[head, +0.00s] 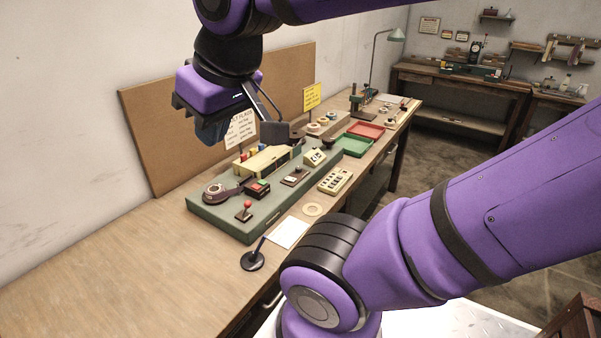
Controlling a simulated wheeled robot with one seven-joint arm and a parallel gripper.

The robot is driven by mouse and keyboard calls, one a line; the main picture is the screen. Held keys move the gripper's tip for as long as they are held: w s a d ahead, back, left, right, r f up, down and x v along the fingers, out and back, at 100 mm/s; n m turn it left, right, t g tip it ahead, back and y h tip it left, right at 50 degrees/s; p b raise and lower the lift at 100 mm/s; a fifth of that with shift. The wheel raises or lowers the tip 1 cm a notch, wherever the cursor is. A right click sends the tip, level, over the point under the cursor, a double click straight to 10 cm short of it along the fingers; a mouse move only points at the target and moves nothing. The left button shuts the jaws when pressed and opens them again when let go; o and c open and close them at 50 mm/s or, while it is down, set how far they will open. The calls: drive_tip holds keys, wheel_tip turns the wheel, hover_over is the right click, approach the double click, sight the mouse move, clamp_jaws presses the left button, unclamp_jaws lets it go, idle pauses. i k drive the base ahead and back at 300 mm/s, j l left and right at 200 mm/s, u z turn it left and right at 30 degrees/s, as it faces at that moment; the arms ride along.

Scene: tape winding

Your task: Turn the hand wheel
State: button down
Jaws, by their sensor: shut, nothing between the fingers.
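A long green winding machine (215,222) lies on the wooden workbench. I cannot tell for sure which of its parts is the hand wheel. A dark round part (216,192) with a pale centre lies at the machine's near left end. A small dark round part (328,143) shows near its far end, and a brownish part shows just right of my fingertips. My gripper (276,133) points down over the far half of the machine, and its fingers look shut and empty. The picture does not show whether the fingertips touch anything; they hide part of the machine behind them.
A red-knobbed lever (246,206) stands on the machine's near edge. A button box (335,180), a tape ring (312,209), white paper (287,232) and a black-based stand (253,261) lie in front. Green (355,146) and red (366,130) trays sit beyond. The bench's left end is clear.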

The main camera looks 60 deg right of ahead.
sight(328, 141)
drive_tip(key=z, duration=1.25)
